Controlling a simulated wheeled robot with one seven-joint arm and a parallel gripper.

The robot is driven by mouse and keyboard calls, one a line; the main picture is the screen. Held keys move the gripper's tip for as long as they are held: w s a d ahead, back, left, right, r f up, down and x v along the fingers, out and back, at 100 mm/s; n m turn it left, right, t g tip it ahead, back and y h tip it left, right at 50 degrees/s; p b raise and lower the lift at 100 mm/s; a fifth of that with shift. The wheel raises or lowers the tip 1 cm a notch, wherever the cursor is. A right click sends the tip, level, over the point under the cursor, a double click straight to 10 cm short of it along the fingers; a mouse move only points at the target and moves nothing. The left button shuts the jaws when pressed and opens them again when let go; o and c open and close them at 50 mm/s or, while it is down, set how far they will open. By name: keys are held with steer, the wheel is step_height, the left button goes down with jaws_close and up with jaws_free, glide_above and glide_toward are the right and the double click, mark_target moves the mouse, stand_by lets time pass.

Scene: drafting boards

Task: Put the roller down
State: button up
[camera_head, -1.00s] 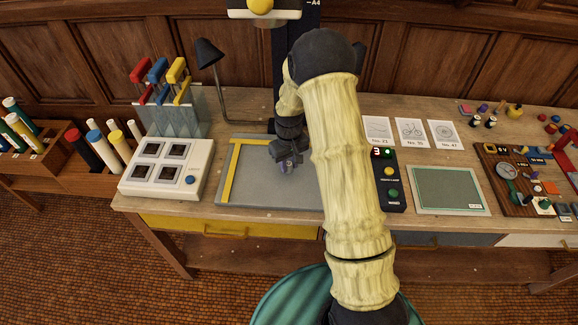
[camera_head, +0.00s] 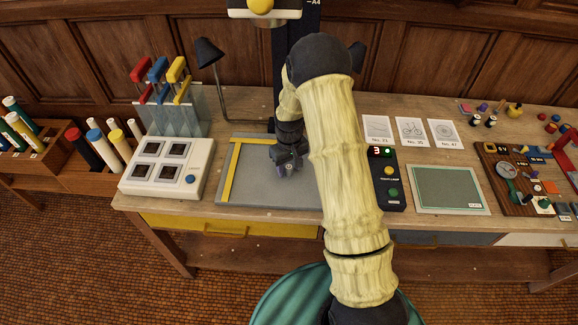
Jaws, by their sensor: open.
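My gripper (camera_head: 288,170) is above the right part of the grey board (camera_head: 262,190), which has a yellow L-shaped edge along its left and top. The jaws are open, small and dark in this view, and I see nothing held between them. Whether they touch the board is hard to tell. Red (camera_head: 143,70), blue (camera_head: 158,69) and yellow (camera_head: 177,69) handled tools, which may be rollers, stand in a clear rack (camera_head: 180,118) at the back left. No roller shows on the bare part of the board; my arm hides its right side.
A white box with four dark windows (camera_head: 163,166) stands left of the board. A dark lamp (camera_head: 208,52) stands behind. Right of my arm are a button panel (camera_head: 388,180), picture cards (camera_head: 410,130), a green mat (camera_head: 448,188) and a cluttered wooden board (camera_head: 507,180).

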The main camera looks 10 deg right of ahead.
mark_target(289, 167)
step_height(289, 167, up, 12)
steer(key=b, duration=0.1)
steer(key=shift+b, duration=0.35)
steer(key=shift+r, duration=0.1)
stand_by(0.3)
steer(key=s+r+m+t, duration=0.1)
steer(key=s+r, duration=0.1)
steer(key=s, duration=0.8)
steer(key=s+r+m+t, duration=0.1)
steer(key=s+r+m, duration=0.1)
steer(key=s, duration=0.9)
steer(key=shift+r+t, duration=0.3)
steer(key=shift+r, duration=0.4)
steer(key=shift+a, duration=0.1)
steer(key=shift+w+p+v, duration=0.25)
steer(key=shift+p+v, duration=0.95)
